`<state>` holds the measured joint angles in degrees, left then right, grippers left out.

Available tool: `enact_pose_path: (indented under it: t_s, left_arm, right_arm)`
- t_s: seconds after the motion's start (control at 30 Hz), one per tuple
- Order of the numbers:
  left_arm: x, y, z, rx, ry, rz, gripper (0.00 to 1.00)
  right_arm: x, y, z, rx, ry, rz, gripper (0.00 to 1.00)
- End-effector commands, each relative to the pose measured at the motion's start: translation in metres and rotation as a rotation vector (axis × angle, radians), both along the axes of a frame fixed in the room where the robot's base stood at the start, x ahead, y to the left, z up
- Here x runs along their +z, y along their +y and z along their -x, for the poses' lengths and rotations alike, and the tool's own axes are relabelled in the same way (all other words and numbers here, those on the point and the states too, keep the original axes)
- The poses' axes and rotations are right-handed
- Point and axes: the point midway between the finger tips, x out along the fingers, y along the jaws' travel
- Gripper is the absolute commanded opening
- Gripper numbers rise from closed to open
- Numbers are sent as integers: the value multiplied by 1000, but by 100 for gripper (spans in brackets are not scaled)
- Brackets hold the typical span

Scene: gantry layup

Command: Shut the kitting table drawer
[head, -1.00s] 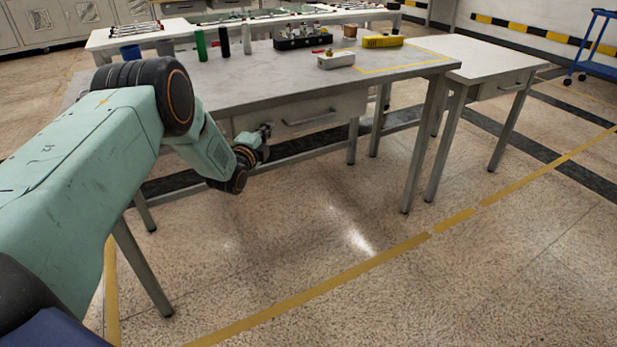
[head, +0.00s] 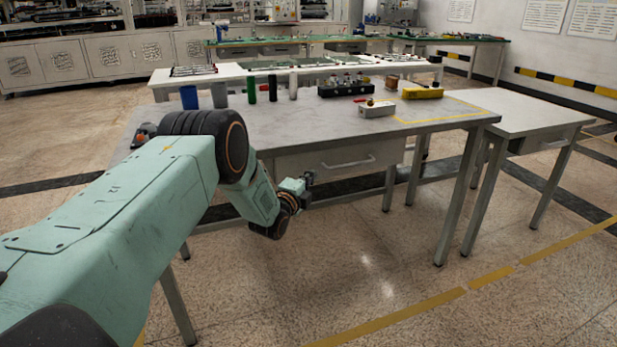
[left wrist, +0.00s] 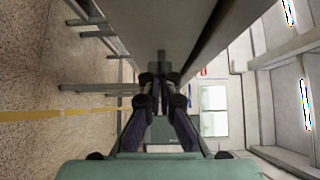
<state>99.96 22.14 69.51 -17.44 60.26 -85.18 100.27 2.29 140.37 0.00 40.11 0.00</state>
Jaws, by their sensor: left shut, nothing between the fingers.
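The kitting table (head: 290,125) has a grey drawer (head: 320,168) with a pale bar handle (head: 348,162) under its front edge. The drawer front sits beneath the tabletop; I cannot tell for sure how far it stands out. My left gripper (head: 308,182) is at the left end of the drawer front, at about its height. It is shut and empty. In the left wrist view, the fingers (left wrist: 161,85) point toward a long grey panel that may be the drawer or table edge; contact is not clear. My right gripper is not in view.
On the tabletop stand a blue cup (head: 188,97), a green bottle (head: 251,90), a black rack (head: 345,90), a white box (head: 377,108) and a yellow case (head: 422,93). A smaller table (head: 510,105) adjoins at right. The floor in front is clear.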

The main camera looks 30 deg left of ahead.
Motion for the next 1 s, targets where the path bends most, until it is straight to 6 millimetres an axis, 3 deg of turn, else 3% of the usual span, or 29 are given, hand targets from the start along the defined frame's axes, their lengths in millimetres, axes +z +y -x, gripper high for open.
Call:
enact_pose_path:
  t_s: [0.13, 0.7, 1.0]
  left_arm:
    - [0, -1, 3, -1, 4, 0, 0]
    - [0, -10, 88, -3, 4, -1, 0]
    - [-1, -13, 98, -3, 3, 0, 0]
  right_arm:
    - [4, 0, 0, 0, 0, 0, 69]
    - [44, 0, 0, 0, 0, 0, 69]
    - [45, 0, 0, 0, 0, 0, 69]
